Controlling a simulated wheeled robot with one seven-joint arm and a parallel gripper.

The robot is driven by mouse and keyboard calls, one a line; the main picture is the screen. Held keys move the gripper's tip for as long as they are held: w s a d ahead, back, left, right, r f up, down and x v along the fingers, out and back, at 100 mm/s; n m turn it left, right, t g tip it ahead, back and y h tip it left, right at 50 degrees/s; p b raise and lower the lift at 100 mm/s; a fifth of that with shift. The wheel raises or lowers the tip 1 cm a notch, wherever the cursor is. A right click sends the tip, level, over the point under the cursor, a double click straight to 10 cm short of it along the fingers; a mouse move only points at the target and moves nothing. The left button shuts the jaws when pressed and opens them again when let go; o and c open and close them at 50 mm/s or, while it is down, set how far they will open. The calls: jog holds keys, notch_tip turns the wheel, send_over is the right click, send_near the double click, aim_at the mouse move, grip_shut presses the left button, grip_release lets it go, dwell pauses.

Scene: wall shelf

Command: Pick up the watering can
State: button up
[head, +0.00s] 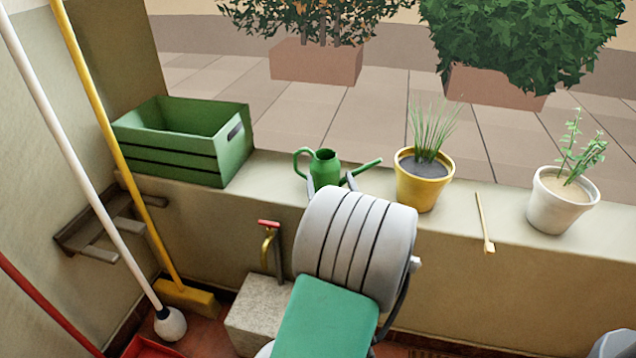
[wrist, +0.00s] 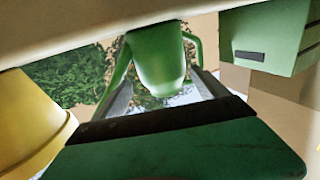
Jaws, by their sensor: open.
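The green watering can (head: 324,167) stands on the ledge between the green crate and the yellow pot. Its handle points left and its spout points right. My gripper (head: 331,184) is open just in front of it, and my arm hides the lower part of the can. In the wrist view the can (wrist: 158,62) appears upside down, between and beyond the two spread fingers of my gripper (wrist: 162,92). I cannot tell whether the fingertips reach alongside its body. No grip on the can shows.
A green crate (head: 185,160) stands left on the ledge. A yellow pot (head: 424,188) with grass stands close to the spout. A small wooden stick (head: 484,222) and a white pot (head: 560,208) are farther right. A tap (head: 268,240) is below the ledge; brooms lean at left.

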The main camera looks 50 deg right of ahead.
aim_at(325, 165)
jog(key=x, duration=0.6)
jog(key=shift+w+d+r, duration=0.1)
jog(key=shift+w+r, duration=0.05)
jog(key=shift+w, duration=0.3)
jog(key=shift+c, duration=0.2)
jog(key=c, duration=1.1)
